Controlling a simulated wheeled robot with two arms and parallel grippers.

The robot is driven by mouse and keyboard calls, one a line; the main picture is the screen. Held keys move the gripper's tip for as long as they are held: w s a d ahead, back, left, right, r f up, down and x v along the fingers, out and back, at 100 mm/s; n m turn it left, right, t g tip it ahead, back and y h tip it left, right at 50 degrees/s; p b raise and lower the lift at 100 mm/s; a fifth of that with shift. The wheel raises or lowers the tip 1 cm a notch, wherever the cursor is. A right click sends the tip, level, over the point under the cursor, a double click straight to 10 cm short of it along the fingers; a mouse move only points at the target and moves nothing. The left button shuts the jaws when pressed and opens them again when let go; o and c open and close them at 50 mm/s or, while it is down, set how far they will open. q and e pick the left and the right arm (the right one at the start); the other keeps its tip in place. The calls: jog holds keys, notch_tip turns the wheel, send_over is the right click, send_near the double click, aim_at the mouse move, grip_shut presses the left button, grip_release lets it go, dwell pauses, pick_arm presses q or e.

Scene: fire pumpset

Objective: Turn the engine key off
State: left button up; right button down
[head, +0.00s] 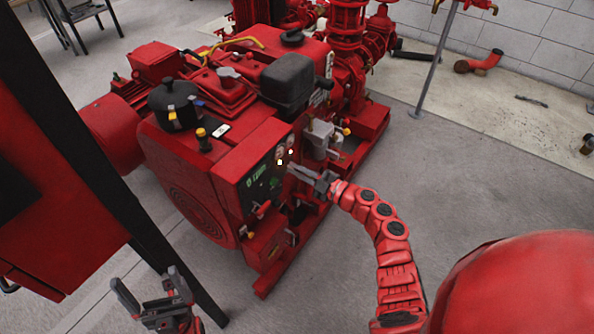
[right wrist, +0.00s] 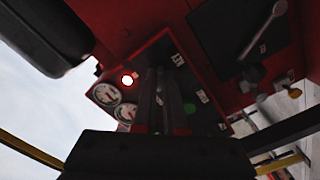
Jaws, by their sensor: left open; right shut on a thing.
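The engine's dark control panel (head: 258,186) is on the near side of the red pumpset in the head view. My right gripper (head: 292,167) reaches it from the right, fingertips at the panel's right part. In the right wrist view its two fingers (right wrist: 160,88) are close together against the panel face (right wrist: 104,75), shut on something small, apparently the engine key. The key itself is hidden by the fingers, so its turn position cannot be seen. My left gripper (head: 150,284) is open and empty above the floor at the lower left.
A red cabinet (head: 50,190) with a dark post stands at the left. Grey floor (head: 330,290) is clear in front of the pumpset.

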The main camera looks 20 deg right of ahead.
jog(key=n+b, duration=0.6)
jog(key=n, duration=0.1)
jog(key=shift+f+b, duration=0.2)
jog(key=shift+b, duration=0.15)
jog(key=shift+r+n+b, duration=0.1)
jog(key=shift+n+b, duration=0.4)
jog(key=shift+n, duration=0.2)
jog(key=c, duration=1)
grip_release()
jog(key=shift+r, duration=0.1)
jog(key=p+v, duration=0.2)
jog(key=v, duration=1.5)
jog(key=shift+s+d, duration=0.15)
jog(key=shift+s, duration=0.05)
